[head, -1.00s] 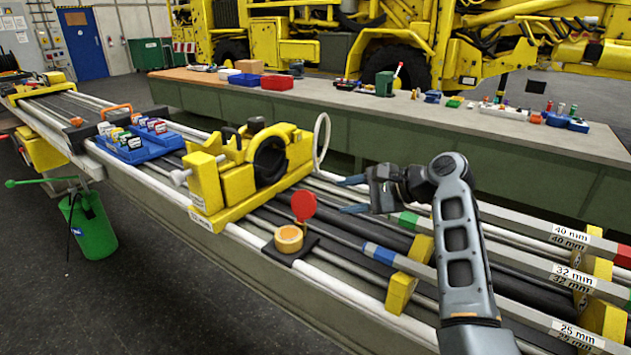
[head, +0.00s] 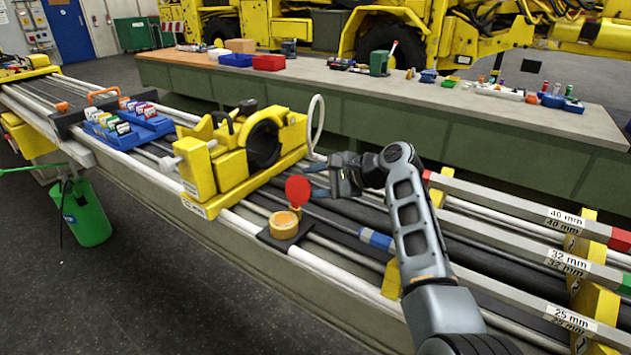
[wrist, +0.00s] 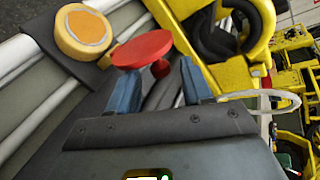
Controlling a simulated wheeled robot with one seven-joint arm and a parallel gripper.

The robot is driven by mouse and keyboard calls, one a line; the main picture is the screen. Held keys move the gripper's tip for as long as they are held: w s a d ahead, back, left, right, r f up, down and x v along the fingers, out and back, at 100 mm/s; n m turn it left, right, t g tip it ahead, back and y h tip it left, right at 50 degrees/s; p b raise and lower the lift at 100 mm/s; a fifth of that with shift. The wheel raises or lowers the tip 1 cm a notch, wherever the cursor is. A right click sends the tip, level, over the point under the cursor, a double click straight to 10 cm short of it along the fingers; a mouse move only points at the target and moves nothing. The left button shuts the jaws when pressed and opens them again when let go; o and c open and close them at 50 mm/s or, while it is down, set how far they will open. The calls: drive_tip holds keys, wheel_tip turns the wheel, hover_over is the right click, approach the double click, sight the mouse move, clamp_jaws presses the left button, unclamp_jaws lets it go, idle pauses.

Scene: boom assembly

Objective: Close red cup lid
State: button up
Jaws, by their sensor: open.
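The cup (head: 284,223) is a squat yellow-orange cylinder on a dark plate on the rails. Its round red lid (head: 298,190) stands open, upright on the cup's right side. My gripper (head: 317,180) is just right of the lid, fingers pointing left toward it, open. Whether a finger touches the lid I cannot tell. The cup (wrist: 84,31) shows at upper left there.
A yellow clamp block (head: 247,155) stands behind and left of the cup, with a white hoop (head: 316,122) at its right end. A blue tray (head: 128,128) of small items lies further left. Labelled bars (head: 520,235) run on the right.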

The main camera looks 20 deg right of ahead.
clamp_jaws()
idle(0.3)
idle(0.3)
